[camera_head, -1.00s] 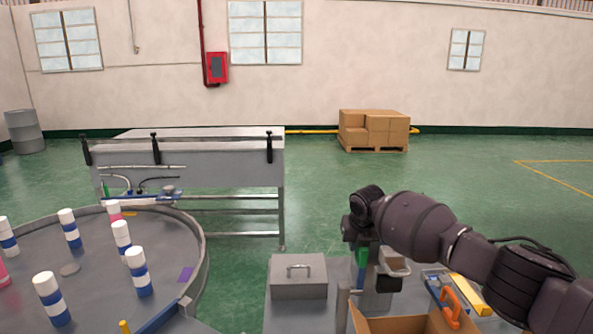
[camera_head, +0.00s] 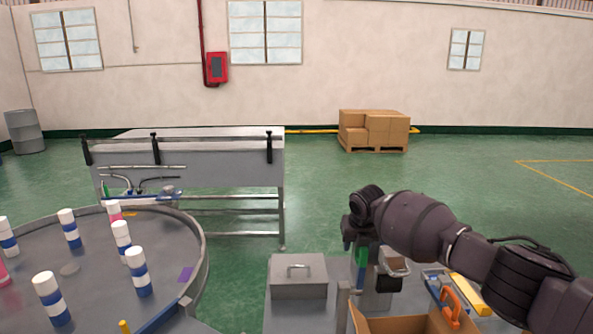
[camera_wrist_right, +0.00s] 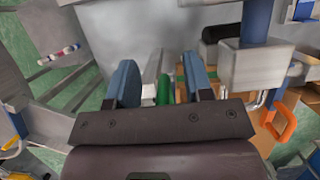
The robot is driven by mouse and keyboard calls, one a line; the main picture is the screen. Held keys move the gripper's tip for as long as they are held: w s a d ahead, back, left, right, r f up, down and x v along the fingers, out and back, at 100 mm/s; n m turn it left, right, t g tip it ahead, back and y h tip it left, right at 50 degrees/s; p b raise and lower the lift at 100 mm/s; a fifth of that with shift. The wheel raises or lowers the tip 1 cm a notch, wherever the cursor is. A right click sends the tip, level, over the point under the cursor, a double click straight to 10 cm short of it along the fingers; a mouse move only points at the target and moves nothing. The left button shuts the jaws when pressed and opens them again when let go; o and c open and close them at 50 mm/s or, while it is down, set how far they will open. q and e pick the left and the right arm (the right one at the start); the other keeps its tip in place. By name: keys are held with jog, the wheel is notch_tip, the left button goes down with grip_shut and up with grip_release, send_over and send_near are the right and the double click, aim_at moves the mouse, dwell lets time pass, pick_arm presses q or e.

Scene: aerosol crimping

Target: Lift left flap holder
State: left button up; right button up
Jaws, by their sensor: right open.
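My right gripper (camera_head: 362,246) hangs pointing down behind the open cardboard box (camera_head: 400,325), seen from the head. In the right wrist view its two blue fingers (camera_wrist_right: 160,75) stand apart, with a gap between them. A green part (camera_wrist_right: 163,90) and a pale metal strip show in that gap; contact with either finger cannot be told. A thin grey upright (camera_head: 342,302) stands at the box's left edge. I cannot tell for certain which part is the left flap holder. My left gripper is not in view.
A grey metal box with a handle (camera_head: 298,277) stands left of the gripper. An orange handle (camera_head: 451,303) is at the cardboard box's right side. A round table (camera_head: 110,270) with blue-and-white cans is at left.

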jog(key=shift+s+a+f, duration=0.1)
jog(key=shift+s+f, duration=0.15)
jog(key=shift+f, duration=0.3)
jog(key=shift+s+f, duration=0.2)
jog(key=shift+f, duration=0.3)
notch_tip(320, 180, up, 10)
jog(key=shift+w+r, duration=0.15)
jog(key=shift+w, duration=0.2)
dwell(0.3)
